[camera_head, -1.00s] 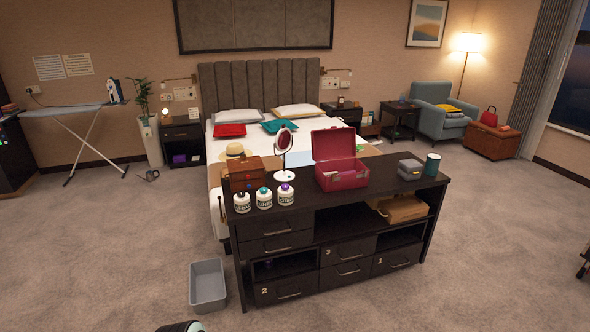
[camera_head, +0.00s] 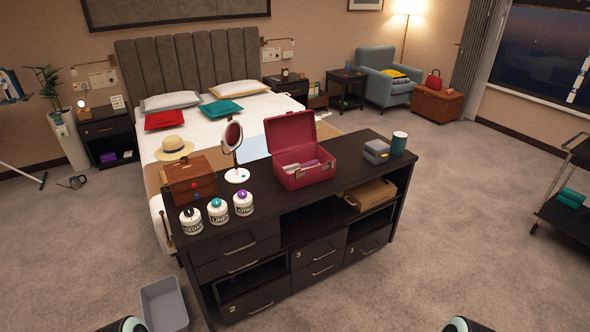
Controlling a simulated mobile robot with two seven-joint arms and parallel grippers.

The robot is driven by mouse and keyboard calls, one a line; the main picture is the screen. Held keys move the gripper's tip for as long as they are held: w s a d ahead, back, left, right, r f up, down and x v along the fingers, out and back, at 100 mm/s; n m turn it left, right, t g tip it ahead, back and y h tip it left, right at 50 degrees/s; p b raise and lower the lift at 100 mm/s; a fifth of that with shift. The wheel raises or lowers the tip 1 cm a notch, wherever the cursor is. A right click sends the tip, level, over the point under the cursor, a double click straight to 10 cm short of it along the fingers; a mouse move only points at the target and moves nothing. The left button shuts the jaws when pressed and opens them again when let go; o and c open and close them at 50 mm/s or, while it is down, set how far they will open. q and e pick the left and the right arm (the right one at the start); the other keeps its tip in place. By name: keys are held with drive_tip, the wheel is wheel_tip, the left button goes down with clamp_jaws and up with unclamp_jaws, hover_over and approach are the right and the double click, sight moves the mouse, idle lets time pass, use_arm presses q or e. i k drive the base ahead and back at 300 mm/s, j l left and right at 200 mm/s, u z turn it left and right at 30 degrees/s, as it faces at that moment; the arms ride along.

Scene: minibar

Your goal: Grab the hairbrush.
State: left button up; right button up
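I cannot make out a hairbrush in the head view. An open red case (camera_head: 303,174) stands on the dark dresser (camera_head: 275,215) with its lid up. Some pale and pinkish flat things lie inside it, too small to identify. A round mirror on a white stand (camera_head: 232,135), a brown wooden box (camera_head: 190,182) and several white labelled jars (camera_head: 218,211) stand to its left. Only rounded parts of my own arms show at the bottom edge. Neither gripper is in view.
A grey bin (camera_head: 164,306) stands on the floor at the dresser's left front. The bed (camera_head: 152,190) is behind the dresser. A dark cart with teal items (camera_head: 571,198) stands at the right edge. The carpet right of the dresser is clear.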

sight(289, 168)
drive_tip(key=u, duration=0.6)
drive_tip(key=i+l+u, duration=0.15)
drive_tip(key=u, duration=0.25)
drive_tip(key=l+u, duration=0.35)
drive_tip(key=i+l+u, duration=0.1)
drive_tip(key=l+u, duration=0.75)
drive_tip(key=l, duration=0.5)
drive_tip(key=l+u, duration=0.15)
drive_tip(key=l, duration=1)
drive_tip(key=k, duration=0.05)
